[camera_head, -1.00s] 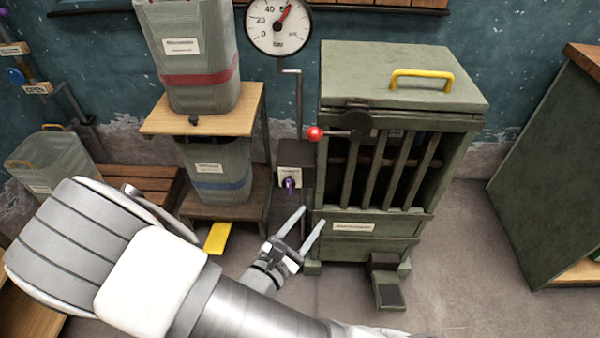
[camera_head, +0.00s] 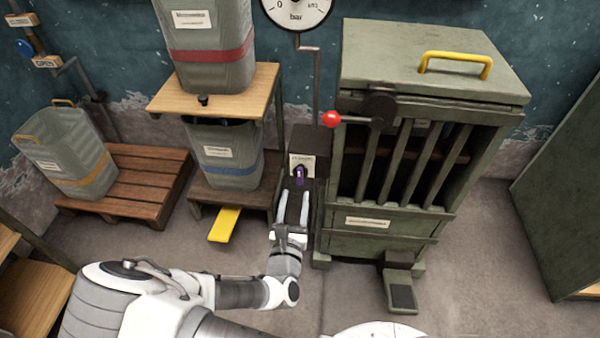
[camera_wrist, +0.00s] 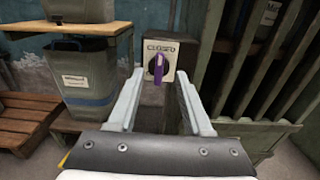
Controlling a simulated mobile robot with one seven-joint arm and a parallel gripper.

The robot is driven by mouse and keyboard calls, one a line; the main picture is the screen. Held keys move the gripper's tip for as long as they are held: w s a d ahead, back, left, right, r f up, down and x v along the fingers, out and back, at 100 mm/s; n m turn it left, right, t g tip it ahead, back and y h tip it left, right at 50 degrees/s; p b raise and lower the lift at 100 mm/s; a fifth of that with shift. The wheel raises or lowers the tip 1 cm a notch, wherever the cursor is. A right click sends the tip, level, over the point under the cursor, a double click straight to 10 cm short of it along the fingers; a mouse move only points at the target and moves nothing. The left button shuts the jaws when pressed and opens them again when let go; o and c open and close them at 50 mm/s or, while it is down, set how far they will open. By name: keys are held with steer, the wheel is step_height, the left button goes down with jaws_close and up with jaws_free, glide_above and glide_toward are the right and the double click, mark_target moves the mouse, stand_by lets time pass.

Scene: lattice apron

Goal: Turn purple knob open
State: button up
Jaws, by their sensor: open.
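The purple knob (camera_head: 299,175) sits on a pale labelled plate on the front of a dark box, between the bin stand and the green slatted cabinet. In the wrist view the purple knob (camera_wrist: 158,68) stands nearly upright over a black round base, a little beyond the fingertips. My gripper (camera_head: 293,197) is open and points at the knob from just below and in front. In the wrist view my gripper (camera_wrist: 159,78) has its two fingers to either side of the knob's line. Nothing is between them, and I cannot see contact.
The green cabinet (camera_head: 385,223) with a red-ball lever (camera_head: 332,119) stands close at right. A wooden stand (camera_head: 262,95) with grey bins and a yellow pedal (camera_head: 225,224) is close at left. A pressure gauge (camera_head: 297,8) hangs above.

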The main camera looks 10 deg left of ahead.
mark_target(300, 173)
steer(key=w, duration=0.3)
steer(key=w+b, duration=0.1)
steer(key=w, duration=0.2)
steer(key=w+b, duration=0.1)
steer(key=w, duration=0.2)
steer(key=shift+w+a, duration=0.25)
steer(key=shift+w, duration=0.15)
steer(key=shift+c, duration=0.3)
steer(key=shift+s, duration=0.1)
jaws_close()
steer(key=shift+f, duration=0.1)
